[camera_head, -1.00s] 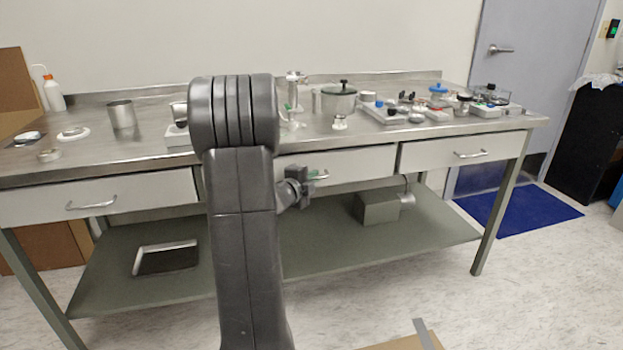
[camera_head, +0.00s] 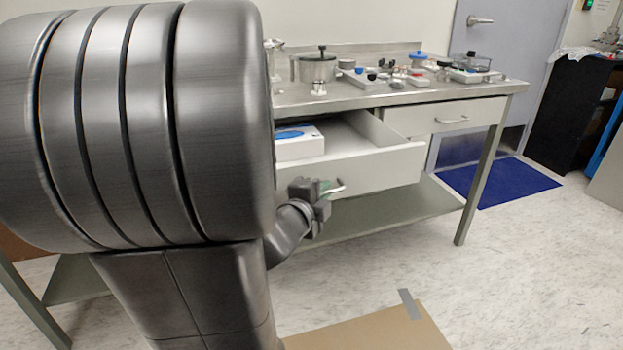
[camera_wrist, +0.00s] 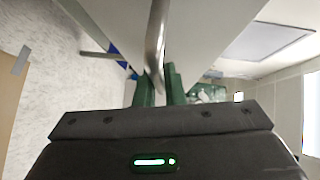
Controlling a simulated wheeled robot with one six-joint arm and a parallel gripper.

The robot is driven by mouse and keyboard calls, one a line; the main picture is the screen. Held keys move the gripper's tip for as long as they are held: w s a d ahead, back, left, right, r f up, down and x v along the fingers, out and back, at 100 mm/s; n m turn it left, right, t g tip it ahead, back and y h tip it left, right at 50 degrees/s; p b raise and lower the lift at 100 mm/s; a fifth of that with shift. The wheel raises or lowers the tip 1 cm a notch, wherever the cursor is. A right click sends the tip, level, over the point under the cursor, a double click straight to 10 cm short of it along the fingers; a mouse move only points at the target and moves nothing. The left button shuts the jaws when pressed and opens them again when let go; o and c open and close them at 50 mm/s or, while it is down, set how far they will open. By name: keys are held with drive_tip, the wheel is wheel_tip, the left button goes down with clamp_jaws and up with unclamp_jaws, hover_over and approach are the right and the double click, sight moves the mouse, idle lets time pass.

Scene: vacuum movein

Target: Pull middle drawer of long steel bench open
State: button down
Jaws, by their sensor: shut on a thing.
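The long steel bench (camera_head: 350,98) stands across the head view, its left half mostly hidden behind my arm. Its middle drawer (camera_head: 378,170) is pulled well out, with its inside showing. A white box with a blue oval top (camera_head: 299,143) lies in the drawer. My gripper (camera_head: 326,188) is at the drawer front, shut on the bar handle (camera_head: 338,188). In the wrist view the metal handle (camera_wrist: 156,45) runs between the green fingers of my gripper (camera_wrist: 159,86). The right drawer (camera_head: 445,118) is closed.
Pots, trays and small lab items (camera_head: 385,75) stand on the bench top. A lower shelf (camera_head: 400,205) runs under the drawers. A cardboard piece (camera_head: 375,330) lies on the floor in front. A blue mat (camera_head: 500,182) lies by the door at right. Floor right of the cardboard is clear.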

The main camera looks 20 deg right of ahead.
drive_tip(key=s, duration=0.7)
drive_tip(key=shift+s, duration=0.2)
drive_tip(key=shift+d, duration=0.1)
drive_tip(key=c, duration=1.8)
unclamp_jaws()
